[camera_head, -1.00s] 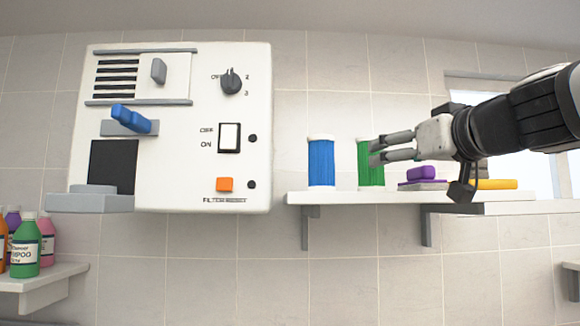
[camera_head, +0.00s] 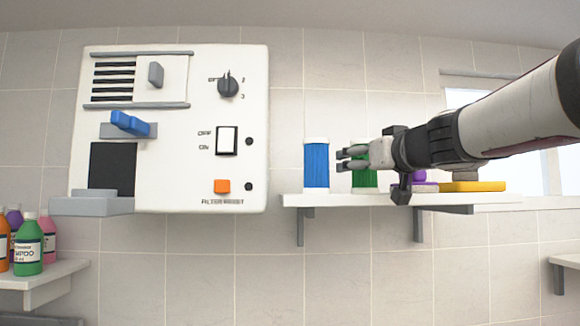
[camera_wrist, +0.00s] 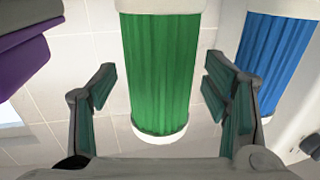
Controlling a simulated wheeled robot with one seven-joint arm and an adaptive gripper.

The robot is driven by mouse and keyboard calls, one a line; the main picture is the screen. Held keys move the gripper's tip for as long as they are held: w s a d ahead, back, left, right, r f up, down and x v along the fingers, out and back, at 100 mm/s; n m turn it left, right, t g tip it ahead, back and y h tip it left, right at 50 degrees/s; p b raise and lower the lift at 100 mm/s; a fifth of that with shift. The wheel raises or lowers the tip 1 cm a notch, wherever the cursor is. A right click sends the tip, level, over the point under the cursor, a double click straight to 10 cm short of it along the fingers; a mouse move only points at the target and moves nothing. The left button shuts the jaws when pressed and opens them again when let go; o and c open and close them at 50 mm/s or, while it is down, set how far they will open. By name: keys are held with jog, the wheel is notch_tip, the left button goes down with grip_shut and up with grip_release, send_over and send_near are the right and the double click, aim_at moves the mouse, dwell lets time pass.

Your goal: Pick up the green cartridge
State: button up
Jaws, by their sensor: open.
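The green cartridge (camera_head: 364,180) stands upright on the wall shelf, a ribbed green cylinder with white end caps. In the head view my gripper (camera_head: 346,159) is in front of it and hides its middle. In the wrist view the green cartridge (camera_wrist: 162,75) lies centrally ahead, lined up with the gap between the fingers. My gripper (camera_wrist: 158,95) is open, with one finger to each side of the cartridge in the picture. I cannot tell whether either finger touches it.
A blue cartridge (camera_head: 316,165) stands left of the green one; in the wrist view it (camera_wrist: 275,60) is close by the right finger. Purple and yellow items (camera_head: 472,186) lie right on the shelf (camera_head: 330,199). A white machine (camera_head: 175,130) hangs at left. Shampoo bottles (camera_head: 28,245) stand lower left.

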jog(key=shift+c, duration=0.5)
jog(key=c, duration=1.2)
jog(key=shift+r, duration=0.1)
